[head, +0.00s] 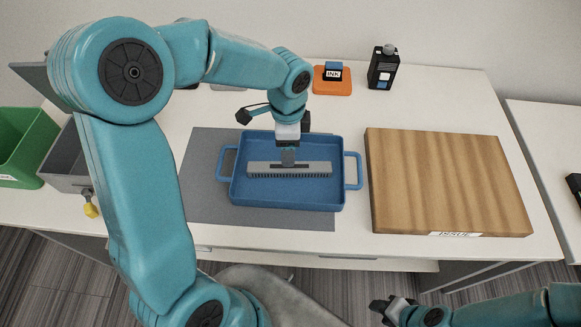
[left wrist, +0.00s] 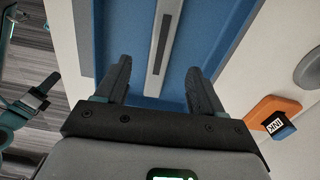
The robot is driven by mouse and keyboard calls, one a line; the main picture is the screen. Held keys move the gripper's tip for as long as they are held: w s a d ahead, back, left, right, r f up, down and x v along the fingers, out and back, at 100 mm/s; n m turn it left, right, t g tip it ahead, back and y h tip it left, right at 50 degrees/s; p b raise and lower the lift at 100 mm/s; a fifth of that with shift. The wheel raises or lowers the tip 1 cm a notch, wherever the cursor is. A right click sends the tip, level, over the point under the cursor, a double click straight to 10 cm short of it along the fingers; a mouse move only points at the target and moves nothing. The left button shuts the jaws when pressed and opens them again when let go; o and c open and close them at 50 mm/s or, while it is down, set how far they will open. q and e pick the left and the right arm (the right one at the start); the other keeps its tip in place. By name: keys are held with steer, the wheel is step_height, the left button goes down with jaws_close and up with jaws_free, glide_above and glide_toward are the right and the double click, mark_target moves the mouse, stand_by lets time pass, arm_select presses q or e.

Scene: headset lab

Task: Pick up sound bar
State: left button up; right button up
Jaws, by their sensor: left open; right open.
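The sound bar (head: 318,169) is a long light-grey bar with a dark strip and a ribbed front edge. It lies flat in the blue tray (head: 290,196), running left to right. My right gripper (head: 392,308) is open and empty at the bottom, in front of the table, well away from the bar.
The tray has side handles and stands on a grey mat (head: 205,195). A wooden board (head: 445,180) lies to the right. An orange base with a blue INK block (head: 333,72) and a black bottle (head: 383,68) stand behind. Green (head: 22,150) and grey bins are at left.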

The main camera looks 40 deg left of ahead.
arm_select(q)
glide_above(289, 169)
steer(key=f, duration=0.2)
steer(key=w+f, duration=0.1)
steer(key=f, duration=0.1)
steer(key=shift+a+f, duration=0.15)
steer(key=shift+f, duration=0.15)
step_height(289, 169, down, 4)
steer(key=shift+s+f+p, duration=0.15)
steer(key=shift+f+p, duration=0.05)
steer(key=shift+p, duration=0.2)
steer(key=shift+w+f, duration=0.2)
steer(key=shift+f, duration=0.05)
steer(key=shift+s+a+r, duration=0.1)
steer(key=shift+s, duration=0.25)
steer(key=c, duration=0.4)
jaws_close()
